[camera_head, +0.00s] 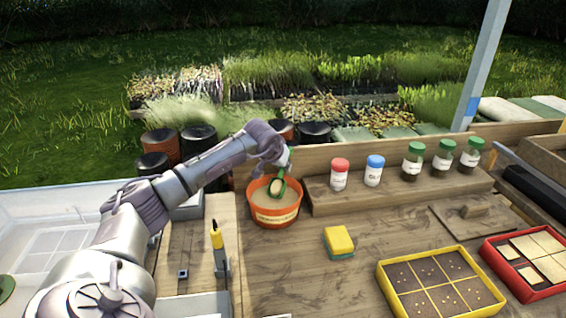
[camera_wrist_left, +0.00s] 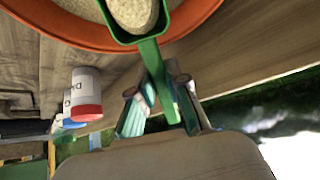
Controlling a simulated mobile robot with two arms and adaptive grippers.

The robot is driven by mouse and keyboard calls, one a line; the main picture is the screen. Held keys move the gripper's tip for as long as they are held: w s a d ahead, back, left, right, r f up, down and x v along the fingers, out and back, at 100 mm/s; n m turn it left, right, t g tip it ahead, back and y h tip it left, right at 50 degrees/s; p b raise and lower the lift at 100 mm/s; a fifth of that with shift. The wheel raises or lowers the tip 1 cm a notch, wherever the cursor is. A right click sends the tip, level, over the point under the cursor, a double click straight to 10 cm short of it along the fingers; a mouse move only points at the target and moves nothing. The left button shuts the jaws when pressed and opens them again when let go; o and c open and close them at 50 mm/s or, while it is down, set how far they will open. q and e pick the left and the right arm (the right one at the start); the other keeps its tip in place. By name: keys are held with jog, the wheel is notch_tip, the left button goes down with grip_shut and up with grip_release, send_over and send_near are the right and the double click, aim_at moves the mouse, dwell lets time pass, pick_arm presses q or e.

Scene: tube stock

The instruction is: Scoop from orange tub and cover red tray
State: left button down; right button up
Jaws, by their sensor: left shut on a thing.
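The orange tub (camera_head: 275,217) stands at the back left of the bench with pale, sand-like material in it. My left gripper (camera_head: 284,162) is above its back rim, shut on the handle of a green scoop (camera_head: 280,184). The scoop's bowl is over the tub and holds pale material. In the left wrist view, the gripper (camera_wrist_left: 160,112) grips the green handle, and the filled scoop (camera_wrist_left: 148,45) is in front of the orange tub's rim (camera_wrist_left: 75,38). The red tray (camera_head: 513,286) is at the far right; pale patches show in its compartments, with dark soil between some of them.
A yellow tray (camera_head: 398,306) of soil with small seeds lies left of the red tray. A yellow-green sponge (camera_head: 339,240) lies mid-bench. Jars with red (camera_head: 340,175), blue (camera_head: 374,171) and green (camera_head: 413,160) lids stand on a raised shelf behind. Bench between tub and trays is mostly clear.

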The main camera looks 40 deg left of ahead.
pick_arm(q)
jog(key=shift+r+g+p, duration=0.35)
jog(key=shift+g+p, duration=0.05)
jog(key=shift+p, duration=0.6)
notch_tip(320, 180, up, 5)
jog(key=g+h+p, duration=0.1)
jog(key=g+p, duration=0.1)
jog(key=p, duration=0.5)
jog(key=shift+r, duration=0.15)
notch_tip(320, 180, up, 3)
jog(key=g+p, duration=0.1)
jog(key=p, duration=0.2)
jog(key=shift+r+g+p, duration=0.1)
jog(key=shift+g+p, duration=0.2)
jog(key=shift+p, duration=0.05)
jog(key=shift+r+g+h+p, duration=0.4)
jog(key=shift+r+g+p, duration=0.3)
jog(key=shift+r, duration=0.55)
